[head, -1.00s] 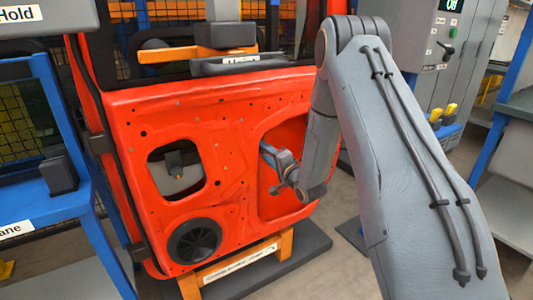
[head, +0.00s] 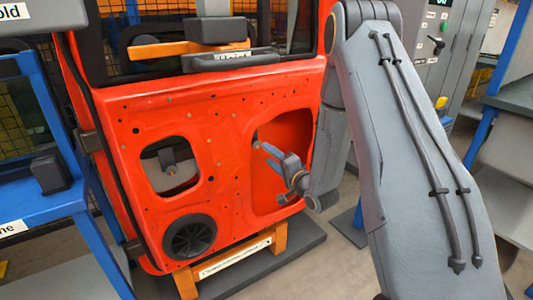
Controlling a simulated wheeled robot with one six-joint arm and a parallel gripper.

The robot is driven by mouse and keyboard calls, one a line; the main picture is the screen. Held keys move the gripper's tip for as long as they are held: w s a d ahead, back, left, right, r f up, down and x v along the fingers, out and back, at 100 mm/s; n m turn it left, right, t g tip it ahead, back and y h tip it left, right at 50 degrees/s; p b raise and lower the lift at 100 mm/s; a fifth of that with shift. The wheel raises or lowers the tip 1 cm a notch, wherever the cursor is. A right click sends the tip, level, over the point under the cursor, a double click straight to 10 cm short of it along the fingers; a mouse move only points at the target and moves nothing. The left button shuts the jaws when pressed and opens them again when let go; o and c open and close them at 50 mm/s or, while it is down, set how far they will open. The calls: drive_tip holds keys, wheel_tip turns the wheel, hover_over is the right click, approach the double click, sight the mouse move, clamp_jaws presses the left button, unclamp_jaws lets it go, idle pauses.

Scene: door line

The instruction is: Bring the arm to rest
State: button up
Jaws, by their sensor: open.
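My grey arm (head: 415,160) comes in from the lower right, bends at the top and hangs down in front of the door. My gripper (head: 262,148) is at the end of it, pointing left, in front of the recessed opening of the red door panel (head: 120,120). It looks small here and nothing shows between its jaws, which are open. I cannot tell whether it touches the door.
The door stands on an orange stand (head: 272,245) with a dark base. A blue frame (head: 45,205) with a shelf stands at left. A grey cabinet (head: 455,50) stands behind at right, a blue-legged bench (head: 510,100) at far right. Grey floor shows between.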

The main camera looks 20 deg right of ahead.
idle(0.3)
drive_tip(key=s+a+r+n+g+h, duration=0.1)
drive_tip(key=s+r+n+g+h, duration=0.15)
drive_tip(key=s+n+g, duration=0.85)
drive_tip(key=s+a+r+g+h, duration=0.1)
drive_tip(key=s+g+h, duration=0.2)
drive_tip(key=s, duration=1.6)
drive_tip(key=s+a+r+n+g+p, duration=0.1)
drive_tip(key=s+a+r+n+g, duration=0.2)
drive_tip(key=s+a+r, duration=0.55)
drive_tip(key=s+d+r+m+p, duration=0.2)
drive_tip(key=d+r+p, duration=0.3)
drive_tip(key=p, duration=0.8)
drive_tip(key=d, duration=0.2)
drive_tip(key=shift+d+r+p, duration=0.25)
drive_tip(key=shift+d+p, duration=0.1)
